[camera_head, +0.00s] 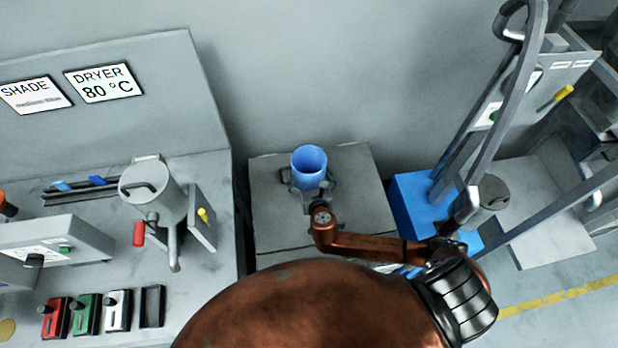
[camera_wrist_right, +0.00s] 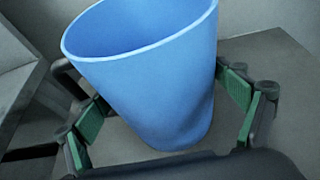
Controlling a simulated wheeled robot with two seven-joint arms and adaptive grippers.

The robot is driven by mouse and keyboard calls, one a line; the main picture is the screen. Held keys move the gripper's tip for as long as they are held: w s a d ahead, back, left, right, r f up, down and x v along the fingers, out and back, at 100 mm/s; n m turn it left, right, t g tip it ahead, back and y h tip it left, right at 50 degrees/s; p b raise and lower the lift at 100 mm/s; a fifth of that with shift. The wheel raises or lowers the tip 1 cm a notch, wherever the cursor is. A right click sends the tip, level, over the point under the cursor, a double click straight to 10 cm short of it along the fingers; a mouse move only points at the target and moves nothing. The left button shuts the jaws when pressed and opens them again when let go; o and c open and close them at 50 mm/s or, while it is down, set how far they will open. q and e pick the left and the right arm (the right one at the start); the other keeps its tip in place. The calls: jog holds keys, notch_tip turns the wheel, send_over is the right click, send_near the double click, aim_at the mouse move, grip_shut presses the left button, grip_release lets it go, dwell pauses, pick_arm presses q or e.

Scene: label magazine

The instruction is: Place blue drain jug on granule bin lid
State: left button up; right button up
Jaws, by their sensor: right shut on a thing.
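The blue drain jug (camera_head: 308,168) is upright over the grey granule bin lid (camera_head: 350,190) in the head view. It also fills the middle of the right wrist view (camera_wrist_right: 150,80), open mouth up. My right gripper (camera_head: 311,186) is around the jug from the near side, its green-padded fingers (camera_wrist_right: 170,118) on either side and shut on it. The jug's base looks at or just above the lid; I cannot tell whether it touches. My left gripper is not in view.
On the left is a bench (camera_head: 205,290) with a grey lidded hopper (camera_head: 150,195) and several small coloured blocks. On the right are a blue box (camera_head: 412,195) and a metal frame with slanting rails (camera_head: 510,100). The lid around the jug is clear.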

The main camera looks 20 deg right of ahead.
jog(key=shift+f, duration=0.65)
jog(key=o, duration=1.3)
jog(key=shift+c, duration=0.2)
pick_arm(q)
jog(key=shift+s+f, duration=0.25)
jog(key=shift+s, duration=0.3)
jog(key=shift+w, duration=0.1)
pick_arm(e)
jog(key=shift+s, duration=0.1)
jog(key=shift+s+a+r, duration=0.1)
jog(key=shift+s, duration=0.05)
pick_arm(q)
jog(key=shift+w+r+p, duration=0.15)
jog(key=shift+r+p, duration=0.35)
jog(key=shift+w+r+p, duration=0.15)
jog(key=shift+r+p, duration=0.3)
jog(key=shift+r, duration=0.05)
pick_arm(e)
jog(key=v, duration=1.1)
jog(key=shift+s, duration=0.25)
